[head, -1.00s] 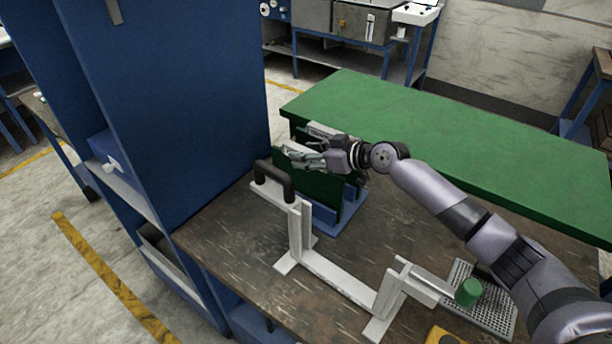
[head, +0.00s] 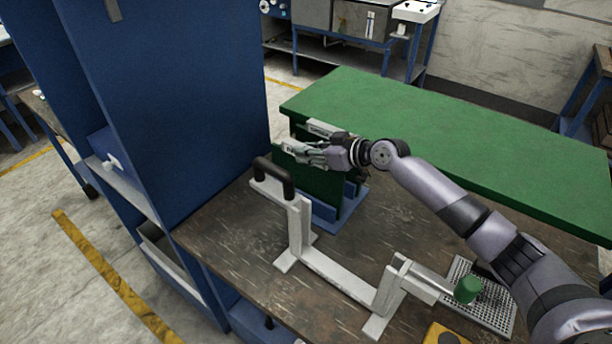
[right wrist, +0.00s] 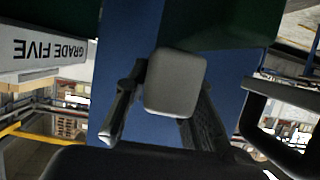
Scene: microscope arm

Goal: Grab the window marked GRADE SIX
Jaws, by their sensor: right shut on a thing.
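My right gripper (head: 316,154) is at the top of the dark green windows with white label strips, which stand upright on a blue base (head: 352,203). It is shut on one of them, the front window (head: 318,184), as far as I can tell; its fingers cover part of the white strip. I cannot read its label. A rear window's white strip (head: 324,128) shows just behind the gripper. In the right wrist view, a window marked GRADE FIVE (right wrist: 48,50) is at the left, its lettering upside down. No GRADE SIX lettering is readable. My left gripper is not in view.
A pale metal frame (head: 338,276) with a black handle (head: 272,176) stands in front of the windows. A green cylinder (head: 467,290) and a perforated tray (head: 494,312) are at the right. A tall blue cabinet (head: 180,110) borders the left, a green tabletop (head: 450,150) the back.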

